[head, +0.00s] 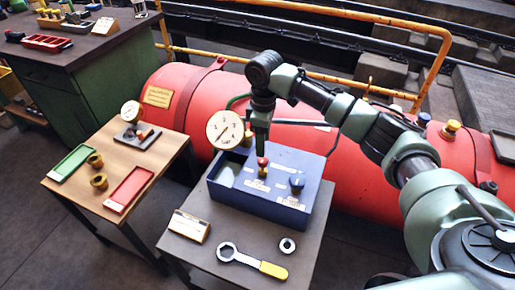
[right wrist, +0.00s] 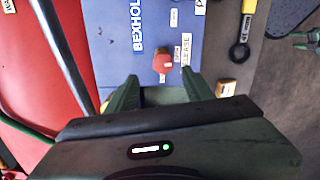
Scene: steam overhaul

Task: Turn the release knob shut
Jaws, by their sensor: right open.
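A blue box (head: 232,198) stands on a small grey-topped table. A red-topped knob (head: 262,162) with a brass base rises from its top, and a dark knob (head: 296,184) sits to its right. My right gripper (head: 262,150) points down just above the red knob. In the right wrist view its fingers (right wrist: 161,80) are open, with the red knob ahead of the gap; I cannot tell whether they touch it. My left gripper is out of view.
A round gauge (head: 225,129) stands behind the box, before a large red tank (head: 367,178). A wrench with a yellow handle (head: 252,260), a ring (head: 287,245) and a card (head: 189,226) lie in front. A wooden table (head: 115,150) with red and green trays is at left.

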